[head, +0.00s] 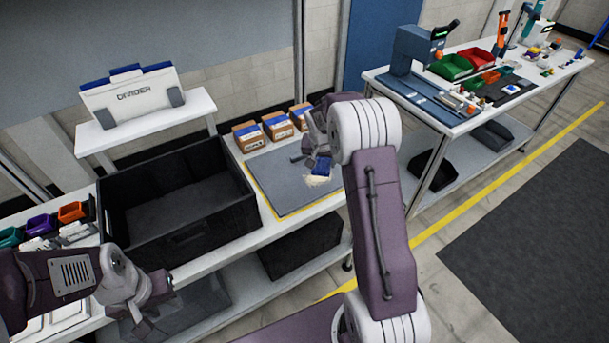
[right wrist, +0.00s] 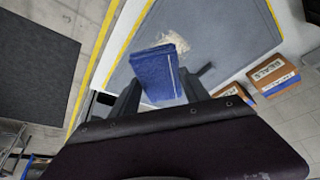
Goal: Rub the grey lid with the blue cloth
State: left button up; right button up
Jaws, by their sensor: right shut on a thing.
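The grey lid (head: 280,186) lies flat on the white bench, edged in yellow; it also shows in the right wrist view (right wrist: 220,27). A pale, cream-coloured patch (head: 317,181) marks its surface near the right side. My right gripper (head: 314,157) is shut on the blue cloth (head: 322,164), over the lid beside the patch. In the right wrist view the folded cloth (right wrist: 158,74) sits between the fingers and borders the patch (right wrist: 174,40). I cannot tell whether it touches the lid. My left gripper (head: 150,322) is low at the left front, its jaw opening unclear.
A large black crate (head: 215,234) stands left of the lid. Several small cardboard boxes (head: 248,137) line the lid's back edge. Another bench (head: 500,125) with tools stands right.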

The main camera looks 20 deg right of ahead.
jog(key=d+f, duration=0.2)
jog(key=d, duration=0.1)
jog(key=shift+w+d+m, duration=0.15)
jog(key=shift+m, duration=0.25)
jog(key=shift+d, duration=0.1)
